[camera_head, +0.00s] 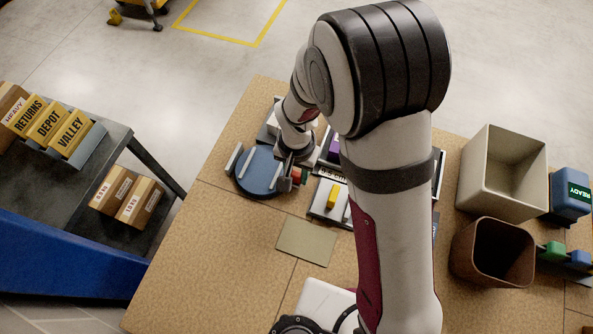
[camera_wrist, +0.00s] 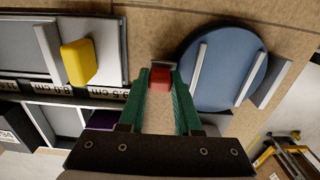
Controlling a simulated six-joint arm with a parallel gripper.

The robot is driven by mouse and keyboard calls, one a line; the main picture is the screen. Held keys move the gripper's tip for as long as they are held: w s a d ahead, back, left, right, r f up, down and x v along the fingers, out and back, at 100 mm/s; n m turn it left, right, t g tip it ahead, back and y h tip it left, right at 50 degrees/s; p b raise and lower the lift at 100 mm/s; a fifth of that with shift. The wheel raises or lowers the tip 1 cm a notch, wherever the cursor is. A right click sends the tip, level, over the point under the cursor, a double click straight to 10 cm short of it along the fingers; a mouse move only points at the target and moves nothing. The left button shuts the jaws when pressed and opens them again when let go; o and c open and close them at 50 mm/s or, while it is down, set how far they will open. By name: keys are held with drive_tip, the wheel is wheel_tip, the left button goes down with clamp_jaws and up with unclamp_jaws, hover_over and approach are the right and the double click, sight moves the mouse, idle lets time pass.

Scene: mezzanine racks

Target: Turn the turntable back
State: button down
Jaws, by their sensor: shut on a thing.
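The turntable (camera_head: 258,174) is a round blue disc with pale upright bars on it, at the left part of the work table. In the wrist view the blue disc (camera_wrist: 222,78) lies to the right of my gripper, with two pale bars across it. My gripper (camera_wrist: 160,82) has green fingers, shut on a small red block (camera_wrist: 160,79). The block is close to the disc's left edge in the wrist view; whether it joins the disc I cannot tell. In the head view my gripper (camera_head: 297,177) is at the disc's right edge, partly hidden by my arm.
A grey plate with a yellow block (camera_head: 332,196) and a scale strip are right of the turntable. A beige bin (camera_head: 504,172), a brown bin (camera_head: 492,254) and a READY box (camera_head: 570,194) stand at right. A cart with labelled boxes (camera_head: 46,125) is at left. The front-left tabletop is clear.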

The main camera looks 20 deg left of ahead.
drive_tip(key=shift+s, duration=0.1)
drive_tip(key=s+m, duration=0.3)
drive_tip(key=m, duration=0.1)
drive_tip(key=shift+a, duration=0.3)
drive_tip(key=s+m, duration=0.1)
drive_tip(key=s+a+m, duration=0.1)
drive_tip(key=m, duration=0.2)
drive_tip(key=shift+s+a+m, duration=0.3)
drive_tip(key=shift+s+a, duration=0.1)
drive_tip(key=m, duration=0.1)
drive_tip(key=s+a+m, duration=0.1)
drive_tip(key=shift+s+a+m, duration=0.15)
drive_tip(key=shift+a+m, duration=0.15)
drive_tip(key=shift+m, duration=0.1)
drive_tip(key=shift+s+a+m, duration=0.35)
drive_tip(key=shift+a+m, duration=0.25)
drive_tip(key=shift+m, duration=0.3)
drive_tip(key=shift+s+a+m, duration=0.25)
drive_tip(key=shift+a+m, duration=0.55)
drive_tip(key=shift+m, duration=0.4)
drive_tip(key=shift+s+a+m, duration=0.1)
drive_tip(key=shift+a+m, duration=0.85)
drive_tip(key=shift+m, duration=0.35)
drive_tip(key=c, duration=0.6)
unclamp_jaws()
